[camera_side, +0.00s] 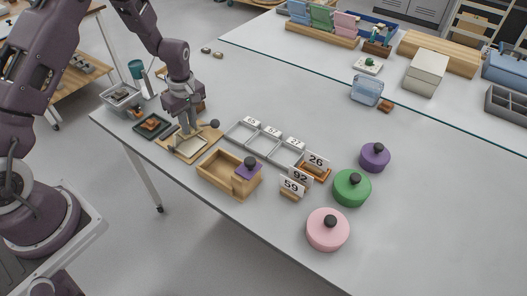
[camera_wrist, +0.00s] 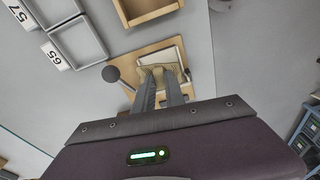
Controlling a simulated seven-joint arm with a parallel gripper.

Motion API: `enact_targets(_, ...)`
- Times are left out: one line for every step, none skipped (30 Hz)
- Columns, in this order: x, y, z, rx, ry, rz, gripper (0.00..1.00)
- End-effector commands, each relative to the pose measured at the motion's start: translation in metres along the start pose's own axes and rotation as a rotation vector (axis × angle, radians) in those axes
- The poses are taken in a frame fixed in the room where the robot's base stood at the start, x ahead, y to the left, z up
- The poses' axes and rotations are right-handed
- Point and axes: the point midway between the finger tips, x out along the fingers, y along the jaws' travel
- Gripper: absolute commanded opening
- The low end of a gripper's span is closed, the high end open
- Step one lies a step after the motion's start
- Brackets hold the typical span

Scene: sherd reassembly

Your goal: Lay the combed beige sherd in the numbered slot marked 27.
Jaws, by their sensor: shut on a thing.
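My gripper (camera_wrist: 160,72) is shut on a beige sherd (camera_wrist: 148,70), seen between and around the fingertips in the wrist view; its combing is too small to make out. In the side view my gripper (camera_side: 187,132) is low over a wooden board (camera_side: 207,138) with a pale square pad (camera_side: 190,146). The sherd is not clear there, and I cannot tell whether it touches the board. Three grey slots (camera_side: 262,143) stand in a row to the right, with number cards behind. The wrist view shows cards 57 (camera_wrist: 16,12) and 65 (camera_wrist: 55,57); the third card (camera_side: 293,142) seems to read 27.
A dark ball knob (camera_side: 214,124) rises at the board's edge. An open wooden box (camera_side: 220,175) stands in front, with a purple knobbed piece (camera_side: 248,170). Standing cards (camera_side: 300,176), round lids (camera_side: 352,187), a dark tray (camera_side: 152,126) and a grey bin (camera_side: 121,97) are around.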

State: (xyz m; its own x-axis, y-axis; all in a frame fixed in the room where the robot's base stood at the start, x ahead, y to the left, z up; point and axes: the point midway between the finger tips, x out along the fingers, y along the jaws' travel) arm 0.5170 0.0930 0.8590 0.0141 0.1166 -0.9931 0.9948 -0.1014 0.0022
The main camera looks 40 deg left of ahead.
Motion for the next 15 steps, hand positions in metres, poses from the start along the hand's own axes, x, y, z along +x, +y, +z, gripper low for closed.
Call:
enact_targets(-0.011, 0.001, -0.002, -0.001, 0.002, 0.005, 0.0)
enact_targets(-0.018, 0.001, -0.002, -0.001, 0.002, 0.006, 0.0)
enact_targets(-0.026, 0.001, -0.004, 0.0, 0.002, 0.005, 0.0)
enact_targets(-0.033, 0.001, -0.004, 0.0, 0.002, 0.006, 0.0)
enact_targets(-0.039, 0.001, -0.005, 0.0, 0.002, 0.005, 0.0)
enact_targets(-0.047, 0.001, -0.006, 0.001, 0.002, 0.005, 0.0)
enact_targets(-0.052, 0.001, -0.006, 0.001, 0.002, 0.005, 0.0)
enact_targets(-0.059, 0.001, -0.007, 0.001, 0.002, 0.005, 0.0)
enact_targets(-0.066, 0.001, -0.008, 0.0, 0.002, 0.005, 0.0)
enact_targets(-0.071, 0.001, -0.009, 0.0, 0.002, 0.005, 0.0)
enact_targets(-0.076, 0.001, -0.009, 0.0, 0.002, 0.005, 0.0)
enact_targets(-0.083, 0.001, -0.01, 0.0, 0.001, 0.004, 0.0)
enact_targets(-0.084, 0.004, -0.009, -0.004, 0.001, 0.003, 0.0)
enact_targets(-0.083, 0.009, -0.007, -0.013, 0.0, 0.001, 0.0)
enact_targets(-0.082, 0.017, -0.005, -0.026, -0.001, 0.0, 0.0)
